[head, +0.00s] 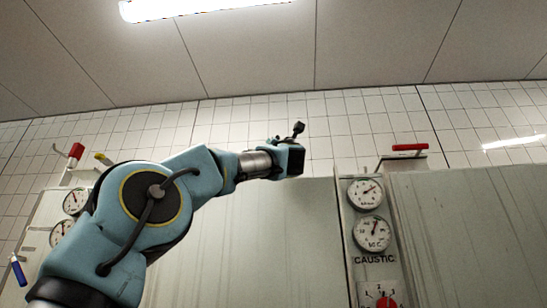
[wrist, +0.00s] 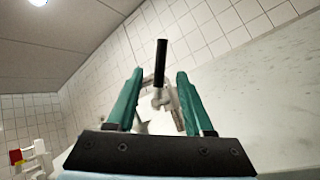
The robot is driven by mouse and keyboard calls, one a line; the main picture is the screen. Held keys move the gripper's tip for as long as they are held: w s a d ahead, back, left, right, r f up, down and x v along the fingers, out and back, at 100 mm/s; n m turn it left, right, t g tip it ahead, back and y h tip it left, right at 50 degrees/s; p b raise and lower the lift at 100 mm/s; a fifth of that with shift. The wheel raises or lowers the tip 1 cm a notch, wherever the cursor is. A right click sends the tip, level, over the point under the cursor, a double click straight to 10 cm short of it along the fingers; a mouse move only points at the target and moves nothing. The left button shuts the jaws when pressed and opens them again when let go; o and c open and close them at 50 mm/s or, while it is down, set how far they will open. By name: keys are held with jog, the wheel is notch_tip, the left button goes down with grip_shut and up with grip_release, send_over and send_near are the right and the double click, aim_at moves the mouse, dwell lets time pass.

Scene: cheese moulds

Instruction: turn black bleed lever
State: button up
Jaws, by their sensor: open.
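The black lever (wrist: 161,62) stands upright in the middle of the wrist view, on a pale grey valve fitting (wrist: 160,98). My gripper (wrist: 160,75) is open, with its two teal fingers on either side of the lever in that view. I see no finger touching it, and I cannot tell how far beyond the fingertips it is. In the head view my gripper (head: 289,158) is at the end of my raised arm, near the top edge of a pale panel. The black lever cannot be made out in the head view.
A red lever (head: 410,148) sits above gauges (head: 373,233) marked CAUSTIC, with a red knob (head: 379,296) below. Another red lever (head: 75,151), a yellow one (head: 103,158) and a blue handle (head: 17,270) are at left. Pale panels (head: 450,240) front the tiled wall.

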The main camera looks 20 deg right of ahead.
jog(key=shift+p+x, duration=1.55)
jog(key=shift+x, duration=0.75)
grip_shut()
